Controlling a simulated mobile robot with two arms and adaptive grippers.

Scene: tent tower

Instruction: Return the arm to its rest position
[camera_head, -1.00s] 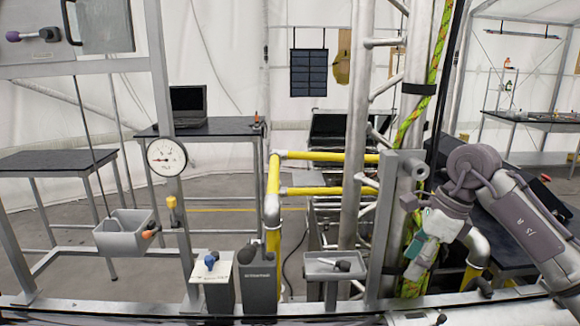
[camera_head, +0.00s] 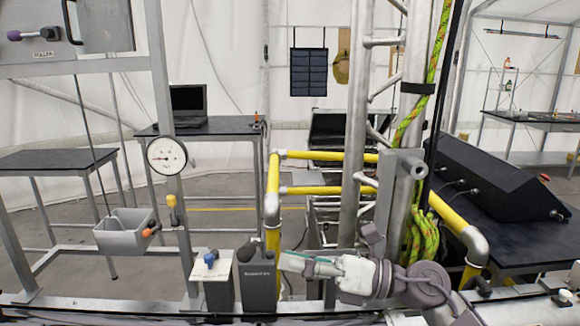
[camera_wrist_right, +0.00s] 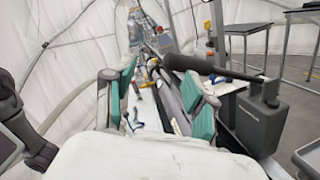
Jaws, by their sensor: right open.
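My right arm lies low across the front right of the head view. Its forearm and wrist run level toward the left. My right gripper (camera_head: 292,262) points left, just beside the dark grey box (camera_head: 257,278) at the bottom middle. In the right wrist view the gripper (camera_wrist_right: 157,98) shows two teal-padded fingers spread apart with nothing held between them. A dark box with a thick black handle (camera_wrist_right: 250,112) is close on the right of that view. Whether the fingers touch the box cannot be told. My left gripper is not in view.
A grey bin (camera_head: 125,232) hangs at left near a gauge (camera_head: 166,156). Yellow rails (camera_head: 325,190) and a metal post (camera_head: 398,225) with green rope (camera_head: 424,238) stand behind the arm.

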